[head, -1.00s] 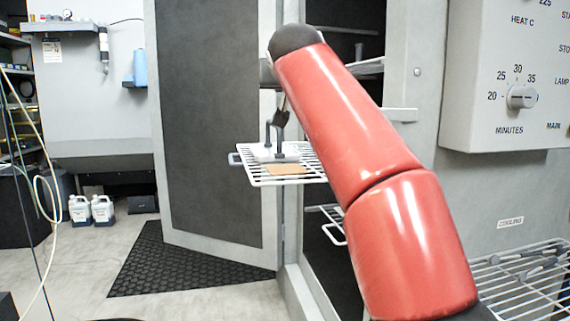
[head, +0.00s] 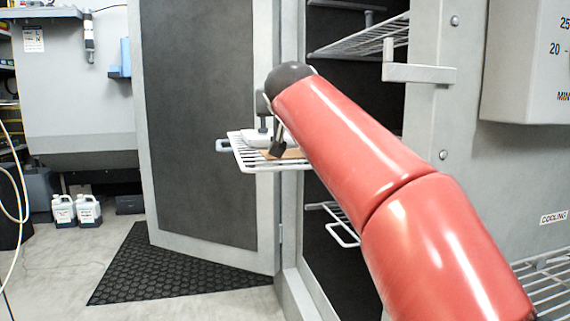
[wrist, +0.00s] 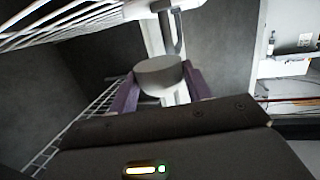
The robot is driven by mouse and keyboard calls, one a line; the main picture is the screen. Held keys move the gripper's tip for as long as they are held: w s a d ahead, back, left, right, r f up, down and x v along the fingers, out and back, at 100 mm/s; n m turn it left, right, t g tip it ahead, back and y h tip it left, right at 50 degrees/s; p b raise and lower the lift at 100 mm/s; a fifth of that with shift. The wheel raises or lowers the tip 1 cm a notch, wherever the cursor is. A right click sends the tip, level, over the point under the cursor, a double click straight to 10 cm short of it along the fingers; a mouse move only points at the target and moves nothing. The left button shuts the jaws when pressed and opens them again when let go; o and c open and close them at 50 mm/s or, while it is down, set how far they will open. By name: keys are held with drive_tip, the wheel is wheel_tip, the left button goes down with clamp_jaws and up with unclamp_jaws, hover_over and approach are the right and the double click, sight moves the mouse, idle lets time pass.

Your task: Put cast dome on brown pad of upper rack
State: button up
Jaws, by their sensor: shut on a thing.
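In the wrist view my gripper (wrist: 160,88) is shut on the cast dome (wrist: 158,72), a grey rounded piece with a flat face, held between the two purplish fingers. In the head view the dark tip of my gripper (head: 277,146) is low over the pulled-out wire rack (head: 248,163), at the brown pad (head: 294,154). My red arm covers the pad's right part. I cannot make out the dome there, nor whether it touches the pad.
A white block (head: 257,138) with a dark upright post stands just left of the pad. Another wire shelf (head: 362,40) is higher inside the cabinet, and a lower rack (head: 340,232) is below. The open door (head: 200,120) stands behind the rack.

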sight(285, 154)
wheel_tip(285, 154, down, 8)
drive_tip(key=b, duration=0.2)
drive_tip(key=shift+r+b, duration=0.15)
drive_tip(key=shift+b, duration=0.2)
drive_tip(key=o, duration=1.2)
drive_tip(key=shift+r, duration=0.1)
drive_tip(key=s, duration=0.4)
drive_tip(key=s+r+b, duration=0.1)
drive_tip(key=s, duration=0.3)
drive_tip(key=s+d, duration=0.1)
drive_tip(key=s, duration=0.3)
drive_tip(key=shift+r+b, duration=0.3)
